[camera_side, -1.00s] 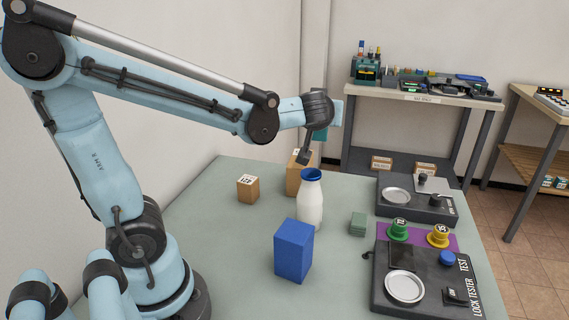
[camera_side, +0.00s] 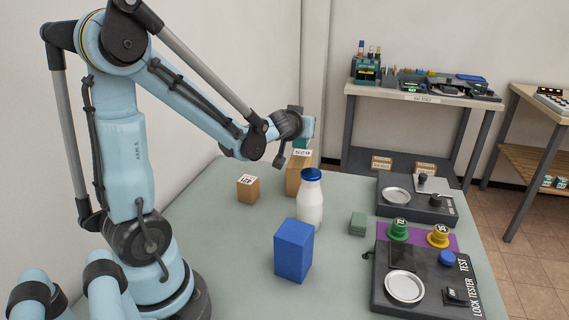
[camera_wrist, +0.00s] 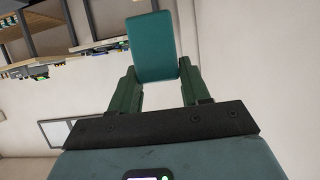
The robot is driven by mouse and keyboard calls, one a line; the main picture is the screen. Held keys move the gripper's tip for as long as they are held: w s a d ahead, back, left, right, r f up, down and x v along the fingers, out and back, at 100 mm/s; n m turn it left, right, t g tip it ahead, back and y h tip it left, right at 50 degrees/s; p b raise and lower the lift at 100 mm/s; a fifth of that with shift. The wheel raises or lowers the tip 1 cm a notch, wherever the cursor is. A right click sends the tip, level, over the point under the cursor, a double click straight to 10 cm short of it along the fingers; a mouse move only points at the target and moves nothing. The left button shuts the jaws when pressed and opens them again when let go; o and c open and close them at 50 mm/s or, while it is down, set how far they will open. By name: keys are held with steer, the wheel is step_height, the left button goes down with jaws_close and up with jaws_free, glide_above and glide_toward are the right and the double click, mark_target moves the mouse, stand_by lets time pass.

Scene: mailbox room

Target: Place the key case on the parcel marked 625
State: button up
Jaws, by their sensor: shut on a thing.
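My gripper (camera_wrist: 157,75) is shut on a teal case (camera_wrist: 152,42), a flat block with rounded corners that I take to be the key case. In the side view my gripper (camera_side: 301,140) is high over the back of the table, near and above the taller brown parcel (camera_side: 293,181). Whether it is directly over that parcel I cannot tell. The taller parcel has a white label on top and is partly hidden by the bottle. A smaller brown parcel (camera_side: 248,190) with a white label stands to its left. I cannot read either number surely.
A white bottle with a blue cap (camera_side: 311,203) and a blue box (camera_side: 293,251) stand mid-table. A green block (camera_side: 357,224), green and yellow spools (camera_side: 398,230), and two dark devices (camera_side: 383,287) (camera_side: 411,210) are at the right.

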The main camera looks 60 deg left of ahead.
mark_target(300, 139)
steer(key=shift+f, duration=1.85)
steer(key=o, duration=1.1)
steer(key=shift+f, duration=0.1)
steer(key=shift+s+d+r, duration=0.15)
steer(key=shift+d+r, duration=0.05)
steer(key=shift+r, duration=0.05)
steer(key=v, duration=1.1)
steer(key=shift+s, duration=0.2)
steer(key=shift+d, duration=0.15)
